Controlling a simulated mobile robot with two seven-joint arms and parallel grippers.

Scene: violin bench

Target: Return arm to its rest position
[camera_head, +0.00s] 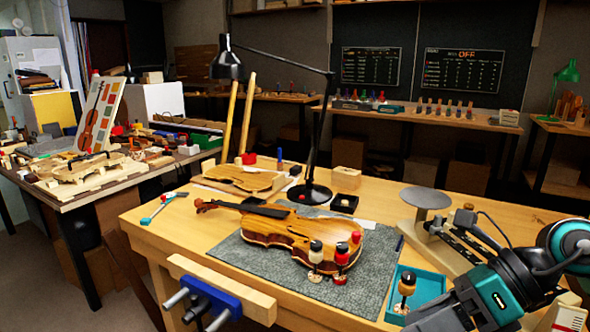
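My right arm (497,291), dark with teal parts, comes in from the lower right over the bench's front right corner. It bends at a joint near the right edge, and its dark lower end runs out at the bottom of the view. I cannot make out the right gripper's fingers. My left arm and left gripper are not in view. A violin (285,232) lies on a grey mat (232,262) on the wooden bench (160,237). Several clamps with black and red knobs (342,254) stand at its near right end.
A teal tray (428,285) with a black-knobbed clamp lies beside my arm. A grey round plate (426,197) stands behind it, next to a dark device on a pale base. A black desk lamp (310,193) rises at the bench's back. A blue vise (213,298) is on the front edge.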

